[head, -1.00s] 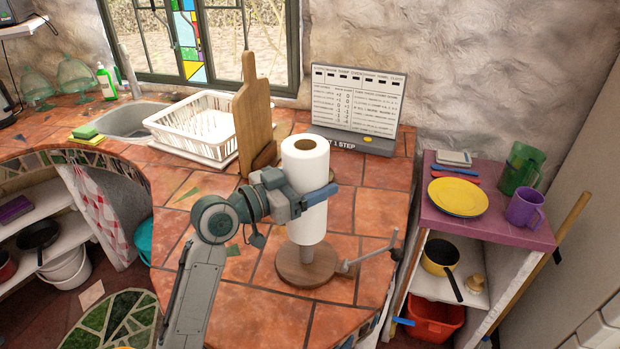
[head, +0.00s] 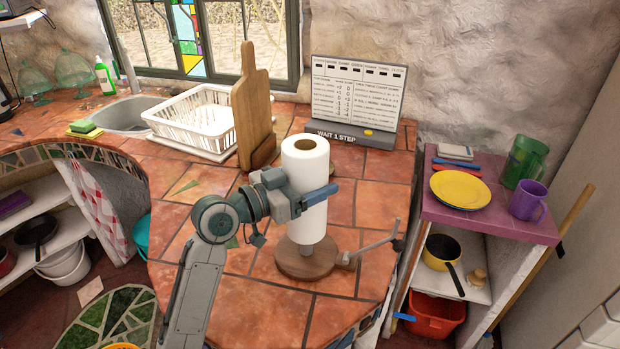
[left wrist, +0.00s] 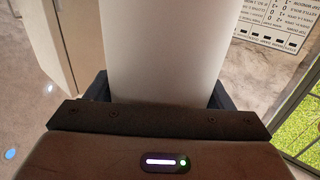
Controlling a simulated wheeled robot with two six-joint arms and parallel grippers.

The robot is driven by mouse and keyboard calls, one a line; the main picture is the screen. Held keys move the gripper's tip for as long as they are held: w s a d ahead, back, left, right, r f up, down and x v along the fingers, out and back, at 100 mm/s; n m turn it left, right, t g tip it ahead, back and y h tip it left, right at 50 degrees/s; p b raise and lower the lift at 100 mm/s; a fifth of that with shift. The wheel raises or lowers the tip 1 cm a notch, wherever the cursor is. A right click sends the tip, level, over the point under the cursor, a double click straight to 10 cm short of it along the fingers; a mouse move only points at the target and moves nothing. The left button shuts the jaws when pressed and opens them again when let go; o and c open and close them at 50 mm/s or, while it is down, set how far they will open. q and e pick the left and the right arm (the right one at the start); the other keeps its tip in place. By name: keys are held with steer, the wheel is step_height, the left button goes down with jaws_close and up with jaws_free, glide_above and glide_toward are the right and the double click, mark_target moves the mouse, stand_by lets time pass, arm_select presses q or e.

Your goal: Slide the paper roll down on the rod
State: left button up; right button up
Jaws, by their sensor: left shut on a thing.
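The white paper roll (head: 308,190) stands upright over the wooden holder base (head: 309,262) on the tiled counter. It also fills the middle of the left wrist view (left wrist: 165,50). The rest of the rod is hidden inside the roll. My left gripper (head: 318,196) is shut on the roll near mid-height, with a finger on either side. My right gripper is not in view.
A thin grey side arm (head: 372,246) sticks out right of the base. A cutting board (head: 253,115) and white dish rack (head: 195,122) stand behind. A sign board (head: 357,100) reads "WAIT 1 STEP". A purple-topped shelf (head: 487,217) stands right. The counter front is clear.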

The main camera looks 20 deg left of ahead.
arm_select(q)
steer(key=o, duration=1.1)
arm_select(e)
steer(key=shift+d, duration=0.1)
arm_select(q)
steer(key=shift+s+a+f, duration=0.1)
steer(key=shift+s+a, duration=0.15)
steer(key=shift+b+v, duration=1.5)
steer(key=shift+v, duration=3.55)
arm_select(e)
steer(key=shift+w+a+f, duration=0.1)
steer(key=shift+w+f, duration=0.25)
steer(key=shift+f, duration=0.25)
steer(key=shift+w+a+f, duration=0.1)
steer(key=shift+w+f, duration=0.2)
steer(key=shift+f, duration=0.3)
